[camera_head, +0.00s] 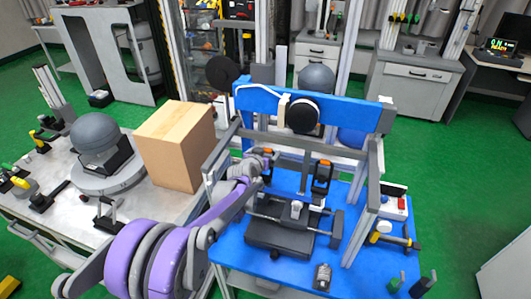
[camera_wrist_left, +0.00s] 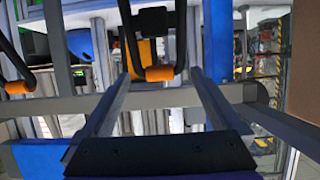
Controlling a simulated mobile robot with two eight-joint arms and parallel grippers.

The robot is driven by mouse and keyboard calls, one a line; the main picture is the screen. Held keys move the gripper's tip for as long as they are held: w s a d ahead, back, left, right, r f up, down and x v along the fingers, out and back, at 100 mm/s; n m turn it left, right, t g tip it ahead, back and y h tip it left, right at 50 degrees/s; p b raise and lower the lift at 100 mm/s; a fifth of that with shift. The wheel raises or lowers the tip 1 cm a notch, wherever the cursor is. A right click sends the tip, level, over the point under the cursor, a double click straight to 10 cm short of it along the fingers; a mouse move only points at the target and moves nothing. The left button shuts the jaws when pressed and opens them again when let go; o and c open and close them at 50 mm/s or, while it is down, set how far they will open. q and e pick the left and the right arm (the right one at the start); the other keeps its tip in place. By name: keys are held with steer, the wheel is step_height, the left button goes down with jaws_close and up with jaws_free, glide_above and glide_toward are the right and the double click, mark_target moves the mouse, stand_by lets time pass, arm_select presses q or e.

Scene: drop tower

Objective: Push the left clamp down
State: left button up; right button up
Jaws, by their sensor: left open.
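The left clamp, a black lever with an orange grip (camera_wrist_left: 160,73), shows upright in the left wrist view, between my two finger lines. In the head view only its small orange tip (camera_head: 268,152) shows; my left gripper and wrist cover the rest. My left gripper (camera_head: 262,163) is open at this clamp; I cannot tell if the fingers touch it. The right clamp (camera_head: 322,177), black with an orange tip, stands upright to the right, and its orange grip (camera_wrist_left: 19,86) is at the left edge of the wrist view. My right gripper is not in view.
The clamps stand on a blue table (camera_head: 240,273) inside a grey frame with a blue crossbeam (camera_head: 350,111). A black fixture (camera_head: 280,238) lies in front. A cardboard box (camera_head: 176,143) stands left of my wrist. A red-and-white switch box (camera_head: 394,203) is at the right.

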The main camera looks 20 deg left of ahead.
arm_select(q)
jaws_close()
stand_by(0.5)
